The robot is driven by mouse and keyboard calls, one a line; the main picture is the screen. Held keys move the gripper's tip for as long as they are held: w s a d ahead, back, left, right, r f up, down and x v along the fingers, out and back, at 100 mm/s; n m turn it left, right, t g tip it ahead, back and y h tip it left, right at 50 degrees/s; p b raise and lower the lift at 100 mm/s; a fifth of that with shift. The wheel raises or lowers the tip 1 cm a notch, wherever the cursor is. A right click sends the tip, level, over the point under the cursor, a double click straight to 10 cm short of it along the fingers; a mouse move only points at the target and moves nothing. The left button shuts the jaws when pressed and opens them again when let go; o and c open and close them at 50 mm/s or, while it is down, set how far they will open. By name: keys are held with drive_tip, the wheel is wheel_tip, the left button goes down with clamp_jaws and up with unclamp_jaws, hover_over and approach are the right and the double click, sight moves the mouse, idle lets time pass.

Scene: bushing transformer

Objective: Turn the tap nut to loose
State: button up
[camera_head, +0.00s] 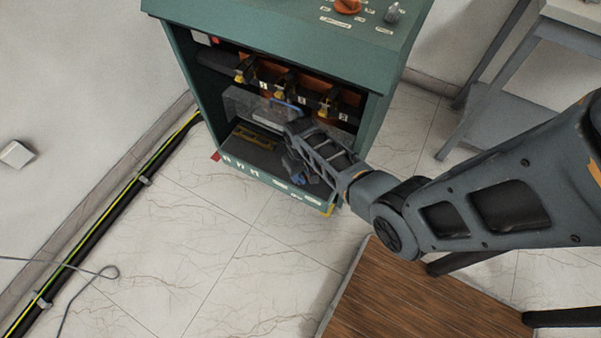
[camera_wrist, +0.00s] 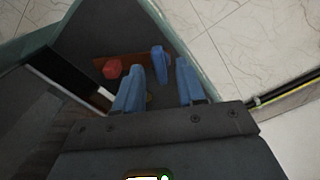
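My gripper (camera_wrist: 158,82) shows in the wrist view with two blue fingers spread apart. Beyond and between the fingertips is a blue knob-like part (camera_wrist: 159,60), and to its left a red knob (camera_wrist: 112,68); both sit by an orange-brown strip. I cannot tell which of them is the tap nut, or whether a finger touches the blue part. In the head view my gripper (camera_head: 292,140) is inside the open front of the green transformer cabinet (camera_head: 300,38). My arm hides the cabinet's lower right inside, and the knobs cannot be made out there.
Three yellow-and-black fittings (camera_head: 286,82) line the upper opening of the cabinet, above my gripper. The cabinet walls stand close around the gripper. A black and yellow-green cable (camera_head: 120,205) runs along the floor at left. A grey table (camera_head: 500,115) stands at right.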

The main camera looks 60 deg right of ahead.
sight(301, 176)
wheel_tip(301, 176, up, 7)
drive_tip(key=shift+f+p, duration=0.2)
drive_tip(key=shift+p, duration=0.3)
drive_tip(key=s+a+r+n+t+h, duration=0.1)
drive_tip(key=s+a+r+t, duration=0.25)
drive_tip(key=s+a, duration=0.3)
drive_tip(key=s+a+r+n+t+h, duration=0.1)
drive_tip(key=s+a+r+n+t, duration=0.2)
drive_tip(key=s+a, duration=0.35)
drive_tip(key=s+a+r+t, duration=0.2)
drive_tip(key=s+r, duration=0.1)
drive_tip(key=r, duration=0.7)
drive_tip(key=s+a+r+t+y, duration=0.1)
drive_tip(key=s+a+r+t, duration=0.1)
drive_tip(key=r, duration=0.8)
drive_tip(key=s+a+r+n+t+y, duration=0.1)
drive_tip(key=s+r+t, duration=0.3)
drive_tip(key=r, duration=0.6)
drive_tip(key=shift+s+a+r, duration=0.15)
drive_tip(key=shift+s+a, duration=0.55)
drive_tip(key=shift+s, duration=0.2)
